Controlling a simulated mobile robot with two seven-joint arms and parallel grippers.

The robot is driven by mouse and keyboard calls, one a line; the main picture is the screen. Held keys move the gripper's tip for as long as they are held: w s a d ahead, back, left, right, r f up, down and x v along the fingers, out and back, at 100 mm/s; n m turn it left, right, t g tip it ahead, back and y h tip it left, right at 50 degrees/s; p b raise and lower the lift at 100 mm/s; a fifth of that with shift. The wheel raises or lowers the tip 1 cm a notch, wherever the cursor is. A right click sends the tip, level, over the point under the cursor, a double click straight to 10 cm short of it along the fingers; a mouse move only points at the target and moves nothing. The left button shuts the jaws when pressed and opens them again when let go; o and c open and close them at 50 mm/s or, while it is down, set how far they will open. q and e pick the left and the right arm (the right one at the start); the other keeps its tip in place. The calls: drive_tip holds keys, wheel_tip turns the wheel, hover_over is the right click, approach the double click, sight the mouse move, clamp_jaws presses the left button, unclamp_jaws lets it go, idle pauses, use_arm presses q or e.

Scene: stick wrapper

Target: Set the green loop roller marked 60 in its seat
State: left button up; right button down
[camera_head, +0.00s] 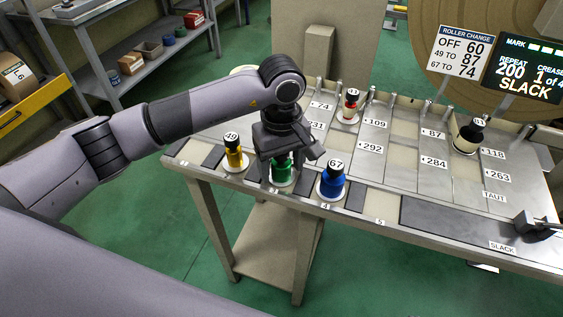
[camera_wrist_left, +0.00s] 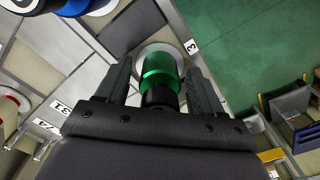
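The green roller (camera_head: 281,174) stands upright on a round white pad at the front edge of the bench; its black top is partly covered by my gripper and its number is hidden. My left gripper (camera_head: 289,157) is over it, pointing down. In the left wrist view the green roller (camera_wrist_left: 159,72) is between the two fingers of the left gripper (camera_wrist_left: 160,80), with a gap on each side, so the gripper is open. The pad's label there reads 3. My right gripper is not in view.
A yellow roller marked 49 (camera_head: 234,155) stands close on the left, a blue roller marked 67 (camera_head: 332,182) close on the right. A red roller (camera_head: 350,104) and a cream roller (camera_head: 469,136) stand farther back. A sign (camera_head: 460,52) reads OFF 60, 49 TO 87, 67 TO 74.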

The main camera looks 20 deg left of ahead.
use_arm(q)
drive_tip(key=shift+r, duration=0.2)
wheel_tip(320, 180, up, 12)
drive_tip(key=shift+b, duration=0.55)
drive_tip(key=shift+s+f, duration=0.1)
